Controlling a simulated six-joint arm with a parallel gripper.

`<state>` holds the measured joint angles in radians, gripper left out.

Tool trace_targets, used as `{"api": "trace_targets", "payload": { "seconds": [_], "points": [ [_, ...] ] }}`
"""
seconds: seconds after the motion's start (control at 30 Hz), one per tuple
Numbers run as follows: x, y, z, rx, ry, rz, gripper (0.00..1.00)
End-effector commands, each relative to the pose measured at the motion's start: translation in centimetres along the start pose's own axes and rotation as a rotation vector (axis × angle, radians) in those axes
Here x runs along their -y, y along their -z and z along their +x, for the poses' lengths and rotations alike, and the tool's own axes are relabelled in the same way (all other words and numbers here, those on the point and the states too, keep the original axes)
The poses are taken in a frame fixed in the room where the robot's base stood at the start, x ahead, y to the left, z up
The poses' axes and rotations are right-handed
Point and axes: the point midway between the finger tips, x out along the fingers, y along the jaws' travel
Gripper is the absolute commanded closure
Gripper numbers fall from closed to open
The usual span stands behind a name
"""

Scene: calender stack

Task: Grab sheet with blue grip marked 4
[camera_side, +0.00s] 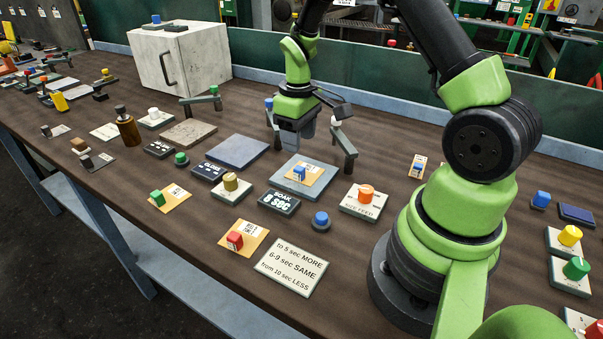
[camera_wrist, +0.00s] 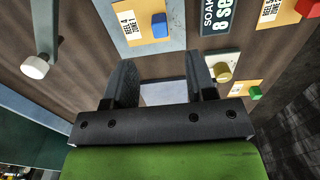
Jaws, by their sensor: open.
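An orange-yellow sheet with a blue grip (camera_side: 300,174) lies on a blue-grey plate (camera_side: 285,189). In the wrist view the blue grip (camera_wrist: 159,25) stands on the sheet (camera_wrist: 130,15), whose label seems to read REEL 4, ZONE 1. A second sheet with a blue grip (camera_side: 417,169) lies further right; its label is too small to read. My gripper (camera_side: 299,138) is open and empty, above and behind the plate. In the wrist view my gripper (camera_wrist: 162,65) has its fingers apart, with the blue grip beyond the fingertips, not between them.
A stand with a white knob (camera_side: 341,141) rises just right of my gripper. Sheets with a red grip (camera_side: 235,240) and a green grip (camera_side: 157,198) lie nearer the front. An orange knob (camera_side: 366,191) and a SOAK 8 SEC display (camera_side: 279,202) flank the plate.

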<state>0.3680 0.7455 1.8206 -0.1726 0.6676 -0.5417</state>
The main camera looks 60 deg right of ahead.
Motion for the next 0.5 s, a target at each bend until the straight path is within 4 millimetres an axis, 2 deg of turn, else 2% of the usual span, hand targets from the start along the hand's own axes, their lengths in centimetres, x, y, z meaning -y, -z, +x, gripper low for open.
{"api": "trace_targets", "payload": {
  "seconds": [0.1, 0.37, 0.5],
  "points": [
    [0.1, -0.1, 1.9, 0.005, 0.002, 0.001, 0.49],
    [0.1, -0.5, 4.2, 0.005, 0.002, 0.003, 0.49],
    [0.0, -1.2, 6.5, 0.006, 0.003, 0.004, 0.49]
  ]
}}
